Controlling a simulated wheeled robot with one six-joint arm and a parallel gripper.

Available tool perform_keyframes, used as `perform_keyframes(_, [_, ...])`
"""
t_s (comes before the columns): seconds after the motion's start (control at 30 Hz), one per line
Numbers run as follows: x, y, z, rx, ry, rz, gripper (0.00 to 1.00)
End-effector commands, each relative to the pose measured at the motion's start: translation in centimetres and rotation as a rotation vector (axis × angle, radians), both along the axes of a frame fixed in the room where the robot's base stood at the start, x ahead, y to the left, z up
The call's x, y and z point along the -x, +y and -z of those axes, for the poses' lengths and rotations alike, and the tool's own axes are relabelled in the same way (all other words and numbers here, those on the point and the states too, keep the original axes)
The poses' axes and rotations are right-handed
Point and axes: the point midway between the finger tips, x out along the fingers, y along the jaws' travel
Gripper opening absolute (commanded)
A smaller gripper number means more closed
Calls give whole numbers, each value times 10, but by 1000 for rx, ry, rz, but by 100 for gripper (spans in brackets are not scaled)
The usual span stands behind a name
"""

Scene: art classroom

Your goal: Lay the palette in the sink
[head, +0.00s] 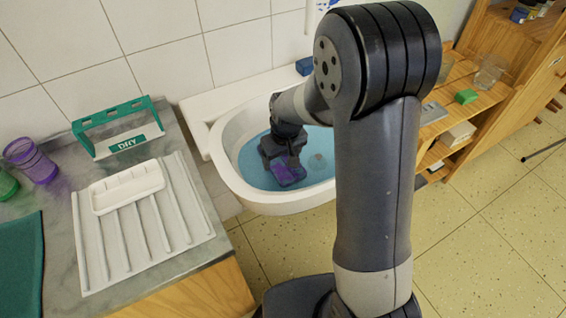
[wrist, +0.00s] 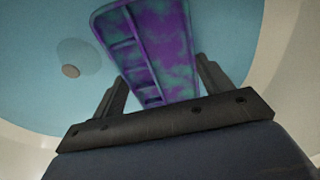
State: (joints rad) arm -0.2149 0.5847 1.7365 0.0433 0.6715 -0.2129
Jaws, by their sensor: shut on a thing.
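The palette (wrist: 150,45) is purple with teal blotches and has ridged compartments. In the wrist view it sits between the two fingers of my gripper (wrist: 160,95), which is shut on it. In the head view the palette (head: 288,174) shows below my gripper (head: 284,158), inside the outline of the sink (head: 245,190). The sink is a white basin with a blue inside or blue water. I cannot tell whether the palette touches the sink's bottom. My arm hides the sink's right part.
A counter at the left holds a white ridged drainboard (head: 150,235) with a white palette (head: 128,188) on it. A green rack marked DRY (head: 125,140) and a purple cup (head: 32,160) stand there too. Wooden shelves (head: 500,85) stand at the right.

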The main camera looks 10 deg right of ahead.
Motion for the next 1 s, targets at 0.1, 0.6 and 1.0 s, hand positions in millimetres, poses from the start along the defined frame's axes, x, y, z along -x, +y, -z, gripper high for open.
perform_keyframes(0.1, [1, 0, 20, 1, 6, 0, 47])
perform_keyframes(0.6, [0, 0, 30, 0, 1, 0, 80])
perform_keyframes(1.0, [0, 0, 30, 0, 1, 0, 96])
